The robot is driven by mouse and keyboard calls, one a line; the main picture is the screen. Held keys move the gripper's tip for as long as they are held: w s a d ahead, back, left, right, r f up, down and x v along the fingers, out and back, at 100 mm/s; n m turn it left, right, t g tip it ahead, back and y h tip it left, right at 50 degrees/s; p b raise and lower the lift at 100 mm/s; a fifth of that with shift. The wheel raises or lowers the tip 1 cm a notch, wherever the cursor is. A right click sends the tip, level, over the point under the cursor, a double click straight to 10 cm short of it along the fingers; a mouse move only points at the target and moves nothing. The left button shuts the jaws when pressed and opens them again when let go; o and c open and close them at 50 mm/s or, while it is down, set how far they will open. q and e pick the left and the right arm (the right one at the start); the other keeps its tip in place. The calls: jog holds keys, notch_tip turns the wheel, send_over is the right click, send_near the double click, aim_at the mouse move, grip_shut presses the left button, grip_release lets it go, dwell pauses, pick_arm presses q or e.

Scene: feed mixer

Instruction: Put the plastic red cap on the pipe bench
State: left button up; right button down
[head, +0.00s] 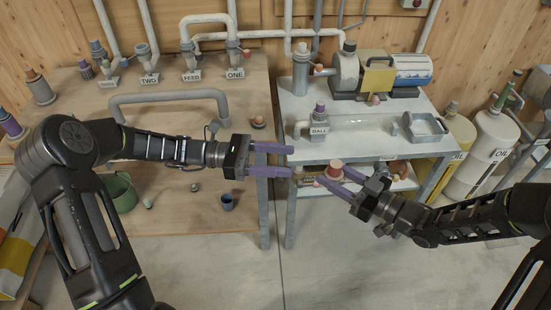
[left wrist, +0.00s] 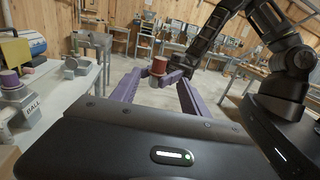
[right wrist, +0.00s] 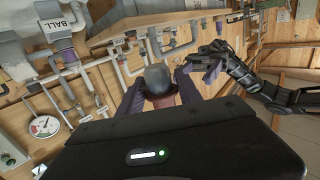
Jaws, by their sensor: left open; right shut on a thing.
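The red cap (head: 334,169), with a paler band below, is held between the purple fingers of my right gripper (head: 332,180). It is in the air near the front of the grey metal table. In the left wrist view the red cap (left wrist: 158,66) shows ahead of the open fingers. In the right wrist view a dark grey rounded end (right wrist: 158,78) of the held thing faces the camera. My left gripper (head: 290,160) is open and empty, its fingers pointing at the cap, apart from it. The wooden bench (head: 190,215) with pipes stands at left.
The metal table (head: 345,150) holds the BALL fitting (head: 318,122) and a clear tube. Floor is free between bench and table at the front.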

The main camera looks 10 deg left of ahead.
pick_arm(q)
jog(key=d, duration=0.7)
jog(key=w+d, duration=0.1)
jog(key=d, duration=0.2)
jog(key=shift+d, duration=0.4)
jog(key=shift+c, duration=0.5)
grip_shut()
pick_arm(e)
jog(key=c, duration=0.7)
grip_release()
jog(key=shift+d, duration=0.1)
jog(key=v, duration=1.2)
